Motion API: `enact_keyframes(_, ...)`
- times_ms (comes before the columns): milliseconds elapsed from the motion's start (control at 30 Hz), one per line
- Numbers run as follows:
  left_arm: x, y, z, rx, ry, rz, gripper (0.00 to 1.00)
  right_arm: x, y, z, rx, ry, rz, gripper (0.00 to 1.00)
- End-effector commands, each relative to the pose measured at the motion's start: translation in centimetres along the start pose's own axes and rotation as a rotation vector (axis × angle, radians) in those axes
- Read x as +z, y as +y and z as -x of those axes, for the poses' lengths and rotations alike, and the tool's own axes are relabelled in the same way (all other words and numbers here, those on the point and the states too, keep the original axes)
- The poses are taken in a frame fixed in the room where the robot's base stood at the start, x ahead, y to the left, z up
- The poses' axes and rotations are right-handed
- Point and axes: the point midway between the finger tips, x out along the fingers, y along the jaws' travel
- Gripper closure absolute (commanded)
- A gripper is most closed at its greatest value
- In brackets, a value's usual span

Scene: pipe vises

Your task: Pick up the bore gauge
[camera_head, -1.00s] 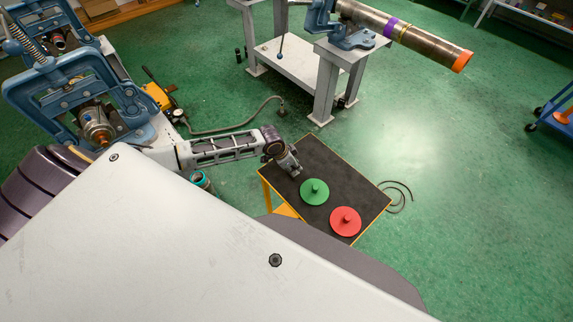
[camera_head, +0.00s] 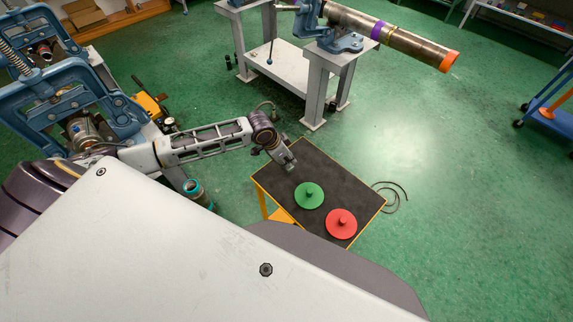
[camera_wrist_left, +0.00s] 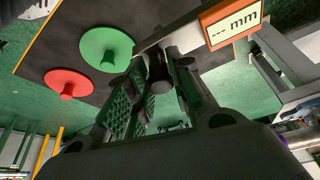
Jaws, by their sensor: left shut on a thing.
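In the head view my left gripper (camera_head: 288,163) is over the far left part of the black-topped table (camera_head: 330,172). The gauge is too small and covered to make out there. My right gripper is not in view.
A green disc (camera_head: 309,196) and a red disc (camera_head: 341,223), each with a knob, lie on the table. A pipe (camera_head: 415,46) in a blue vise is on a grey stand (camera_head: 315,95) beyond. A blue vise frame (camera_head: 75,95) stands left. Open green floor lies right.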

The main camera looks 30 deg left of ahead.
Motion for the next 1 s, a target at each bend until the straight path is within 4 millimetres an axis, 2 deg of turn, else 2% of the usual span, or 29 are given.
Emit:
enact_keyframes(100, -0.6, -0.1, 1.2, -0.001, 0.003, -0.001, 1.00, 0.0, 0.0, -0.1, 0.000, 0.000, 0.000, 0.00)
enact_keyframes(300, -0.9, 0.0, 2.0, 0.000, 0.002, -0.001, 1.00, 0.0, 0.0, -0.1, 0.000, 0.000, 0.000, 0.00)
enact_keyframes(1000, -0.4, 0.3, 1.6, 0.000, 0.000, -0.001, 1.00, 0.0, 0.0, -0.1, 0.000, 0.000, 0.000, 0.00)
